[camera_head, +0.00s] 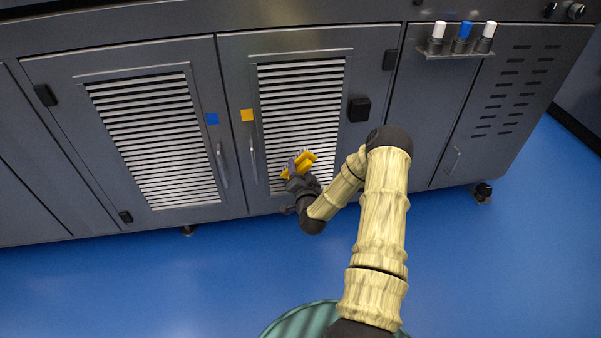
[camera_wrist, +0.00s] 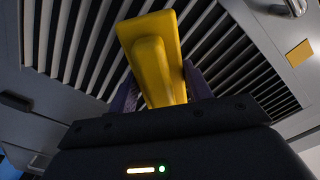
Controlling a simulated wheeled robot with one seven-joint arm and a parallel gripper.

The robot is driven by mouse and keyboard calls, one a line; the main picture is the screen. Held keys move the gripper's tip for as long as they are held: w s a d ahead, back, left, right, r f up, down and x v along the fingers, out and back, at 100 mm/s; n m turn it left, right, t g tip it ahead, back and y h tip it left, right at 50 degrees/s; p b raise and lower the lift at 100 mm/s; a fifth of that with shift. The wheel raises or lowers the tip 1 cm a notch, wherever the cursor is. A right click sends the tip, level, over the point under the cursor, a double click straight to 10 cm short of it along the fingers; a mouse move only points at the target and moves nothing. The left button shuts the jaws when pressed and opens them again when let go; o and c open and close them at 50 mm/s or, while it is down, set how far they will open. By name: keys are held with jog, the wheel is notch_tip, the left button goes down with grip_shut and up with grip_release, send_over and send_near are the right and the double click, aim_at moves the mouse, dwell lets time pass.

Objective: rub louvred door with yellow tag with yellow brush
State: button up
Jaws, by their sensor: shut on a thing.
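The louvred door with the yellow tag (camera_head: 248,115) is the right one of two louvred doors, and its slatted panel (camera_head: 300,100) faces me. The yellow tag also shows in the wrist view (camera_wrist: 299,53). My gripper (camera_head: 294,170) is shut on the yellow brush (camera_head: 304,162), in front of the lower part of the slats. In the wrist view the yellow brush (camera_wrist: 153,55) stands up between the purple fingers, with the slats close behind it. Its bristles are hidden, so I cannot tell whether it touches the slats.
A louvred door with a blue tag (camera_head: 212,119) stands to the left. A black box (camera_head: 359,109) sits right of the slats. A door handle (camera_head: 253,160) is at left. A small shelf (camera_head: 455,54) holds white and blue cylinders. The blue floor is clear.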

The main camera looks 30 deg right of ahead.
jog(key=shift+a, duration=0.15)
jog(key=shift+w+d, duration=0.25)
dwell(0.5)
jog(key=shift+x, duration=1.15)
dwell(0.4)
jog(key=shift+s+d, duration=0.35)
jog(key=shift+d, duration=0.55)
jog(key=shift+s+d, duration=0.3)
jog(key=shift+d, duration=0.65)
jog(key=shift+w, duration=0.15)
